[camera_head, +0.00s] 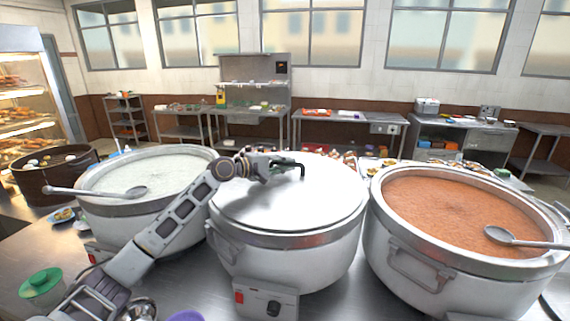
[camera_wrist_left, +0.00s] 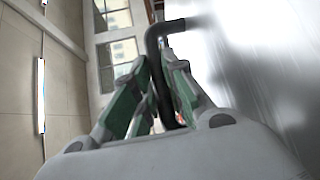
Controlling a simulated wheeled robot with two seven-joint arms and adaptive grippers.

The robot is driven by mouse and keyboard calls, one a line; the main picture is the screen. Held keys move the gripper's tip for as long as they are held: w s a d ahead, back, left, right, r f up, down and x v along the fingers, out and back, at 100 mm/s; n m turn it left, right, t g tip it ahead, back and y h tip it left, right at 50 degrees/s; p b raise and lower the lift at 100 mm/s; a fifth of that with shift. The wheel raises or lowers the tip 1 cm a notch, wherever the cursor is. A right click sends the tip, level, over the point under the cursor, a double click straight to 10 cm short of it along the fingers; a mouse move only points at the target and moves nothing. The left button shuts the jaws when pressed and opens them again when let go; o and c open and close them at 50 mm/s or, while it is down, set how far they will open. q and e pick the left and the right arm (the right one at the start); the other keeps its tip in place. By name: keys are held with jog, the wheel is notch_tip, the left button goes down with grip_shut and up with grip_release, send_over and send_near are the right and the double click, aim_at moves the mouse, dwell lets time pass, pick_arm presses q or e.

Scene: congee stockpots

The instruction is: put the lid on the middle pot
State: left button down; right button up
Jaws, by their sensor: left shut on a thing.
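The metal lid (camera_head: 325,198) lies over the mouth of the middle pot (camera_head: 290,258). No gap shows along its front edge; whether it is fully seated at the back I cannot tell. Its black handle (camera_head: 302,170) stands up near the far side of the lid. My left gripper (camera_head: 290,166) reaches over the lid from the left and is shut on the handle. In the left wrist view the dark bent handle (camera_wrist_left: 160,75) passes between the green-padded fingers (camera_wrist_left: 165,95). My right gripper is in neither view.
A pot of white congee (camera_head: 150,172) stands on the left and a pot of reddish-brown congee (camera_head: 455,212) on the right, close to the middle pot. Each has a ladle across its rim.

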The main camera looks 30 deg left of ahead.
pick_arm(q)
jog(key=shift+r, duration=0.15)
jog(key=c, duration=1.8)
grip_release()
jog(key=o, duration=0.4)
jog(key=shift+o, duration=0.2)
jog(key=shift+f, duration=0.25)
jog(key=shift+s, duration=0.15)
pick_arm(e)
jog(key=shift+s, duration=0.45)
